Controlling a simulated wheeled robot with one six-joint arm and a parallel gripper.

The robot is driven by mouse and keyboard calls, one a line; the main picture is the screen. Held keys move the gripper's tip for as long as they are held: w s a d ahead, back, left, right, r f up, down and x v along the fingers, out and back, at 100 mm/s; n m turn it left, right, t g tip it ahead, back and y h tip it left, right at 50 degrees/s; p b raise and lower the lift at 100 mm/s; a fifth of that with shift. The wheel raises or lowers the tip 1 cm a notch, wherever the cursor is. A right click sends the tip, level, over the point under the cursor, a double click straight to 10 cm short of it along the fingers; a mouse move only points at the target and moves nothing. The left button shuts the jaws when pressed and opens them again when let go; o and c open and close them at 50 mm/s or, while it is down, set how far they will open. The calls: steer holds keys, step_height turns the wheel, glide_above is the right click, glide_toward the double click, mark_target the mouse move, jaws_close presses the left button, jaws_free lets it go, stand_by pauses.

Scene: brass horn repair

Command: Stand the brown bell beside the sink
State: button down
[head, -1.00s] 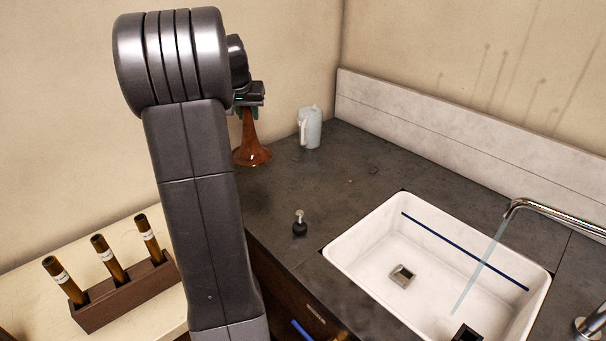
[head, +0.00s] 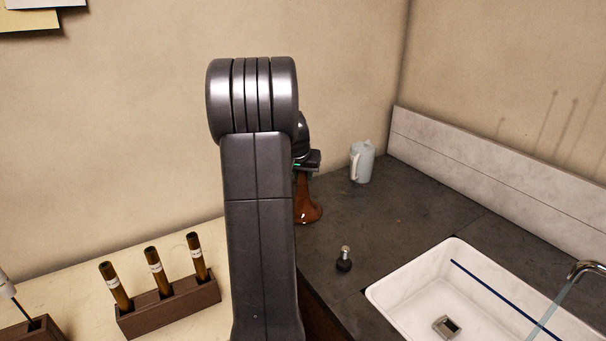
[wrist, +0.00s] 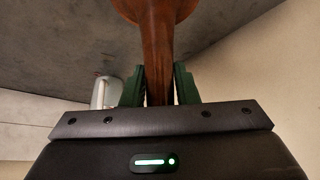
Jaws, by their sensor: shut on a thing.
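The brown bell (head: 307,209) is a glossy flared horn bell, held upright with its wide mouth downward and its narrow stem up. My gripper (head: 306,173) is shut on the stem; both green fingers flank it in the wrist view (wrist: 158,88). The mouth is over the back-left part of the dark counter (head: 440,205), at or just above it; I cannot tell if it touches. My arm hides its left edge. The white sink (head: 400,292) is set in the counter to the right and nearer, with water running from its tap (head: 587,268).
A pale pitcher (head: 362,163) stands behind and right of the bell. A small dark bottle (head: 344,260) stands between the bell and the sink. A wooden rack (head: 168,308) with brown tubes is on the cream table at left. Counter between pitcher and sink is clear.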

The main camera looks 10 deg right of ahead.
steer(key=c, duration=1.6)
jaws_free()
steer(key=shift+f, duration=0.2)
steer(key=o, duration=0.5)
steer(key=shift+r, duration=0.1)
steer(key=shift+r, duration=0.3)
steer(key=v, duration=1.1)
steer(key=shift+s+a+r+b, duration=0.1)
steer(key=shift+s+r+b, duration=0.1)
steer(key=shift+r+b, duration=0.15)
steer(key=shift+f, duration=0.1)
